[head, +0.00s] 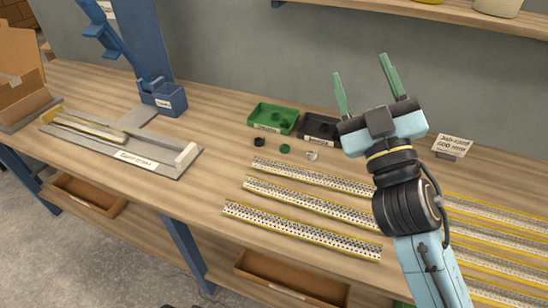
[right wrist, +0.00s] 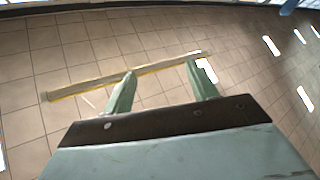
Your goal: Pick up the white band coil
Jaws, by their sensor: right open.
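The white band coil (head: 312,155) is a small pale ring lying on the wooden workbench (head: 215,150), just left of my right gripper in the head view. A green coil (head: 285,149) and a black coil (head: 259,142) lie to its left. My right gripper (head: 360,66) is raised above the bench with its two green fingers spread and nothing between them. Its open fingers also show in the right wrist view (right wrist: 161,70), where no coil is seen. My left gripper is not in view.
A green tray (head: 273,117) and a dark tray (head: 318,127) stand behind the coils. Several perforated strips (head: 310,204) lie in front. A blue-based stand (head: 165,99) and a grey fixture (head: 170,165) are at left. A sign (head: 452,146) stands at right; a shelf (head: 420,12) hangs above.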

